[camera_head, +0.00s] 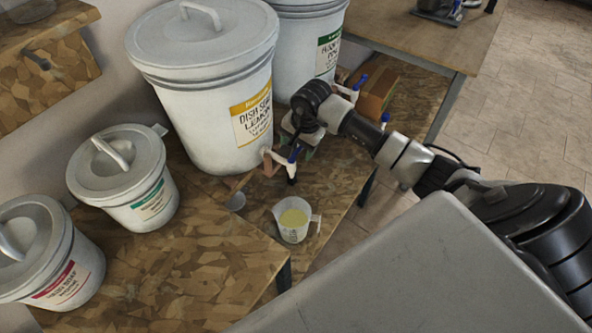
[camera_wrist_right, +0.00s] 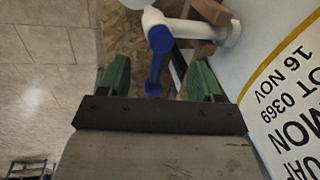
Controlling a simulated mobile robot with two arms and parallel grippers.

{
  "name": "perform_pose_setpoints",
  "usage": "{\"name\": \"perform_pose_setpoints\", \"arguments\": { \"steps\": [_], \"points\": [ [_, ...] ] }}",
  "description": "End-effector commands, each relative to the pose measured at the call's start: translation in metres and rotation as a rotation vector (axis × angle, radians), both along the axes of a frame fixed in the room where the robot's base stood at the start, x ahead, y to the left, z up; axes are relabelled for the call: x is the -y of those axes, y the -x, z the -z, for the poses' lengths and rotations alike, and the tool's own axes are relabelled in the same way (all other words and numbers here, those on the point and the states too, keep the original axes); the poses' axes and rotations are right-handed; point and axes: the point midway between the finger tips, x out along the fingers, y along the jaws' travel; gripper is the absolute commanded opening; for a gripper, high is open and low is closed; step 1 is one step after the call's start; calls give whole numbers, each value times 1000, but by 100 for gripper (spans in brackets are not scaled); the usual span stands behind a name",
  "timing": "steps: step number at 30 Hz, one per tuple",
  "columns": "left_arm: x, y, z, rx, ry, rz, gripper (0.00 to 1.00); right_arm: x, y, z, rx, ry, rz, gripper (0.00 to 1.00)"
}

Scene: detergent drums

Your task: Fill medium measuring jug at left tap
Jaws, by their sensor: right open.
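The large white drum (camera_head: 205,125) labelled dish soap lemon has a white tap (camera_head: 274,157) with a blue handle (camera_head: 294,153) at its lower right. A measuring jug (camera_head: 285,233) with pale yellow liquid in it stands upright below this tap's dark spout, its handle to the right. My right gripper (camera_head: 302,147) is at the tap. In the right wrist view its green-tipped fingers (camera_wrist_right: 159,80) are open, with the blue handle (camera_wrist_right: 156,65) between them; whether they touch it is unclear. My left gripper is not in view.
A second large drum (camera_head: 302,45) stands behind, with another blue-handled tap (camera_head: 357,82) near my right arm. Two smaller lidded buckets (camera_head: 128,185) (camera_head: 50,260) stand at the left. The wooden bench (camera_head: 200,270) has bare room in front of them.

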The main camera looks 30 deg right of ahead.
Motion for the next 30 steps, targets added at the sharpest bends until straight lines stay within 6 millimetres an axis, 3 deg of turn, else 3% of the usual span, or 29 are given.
{"name": "perform_pose_setpoints", "arguments": {
  "steps": [8, 30],
  "points": [
    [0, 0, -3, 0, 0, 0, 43, 1, 0, -4, 0, 1, 0, 65],
    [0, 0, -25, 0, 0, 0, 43, 3, 5, -44, -1, 1, 1, 65]
  ]
}}
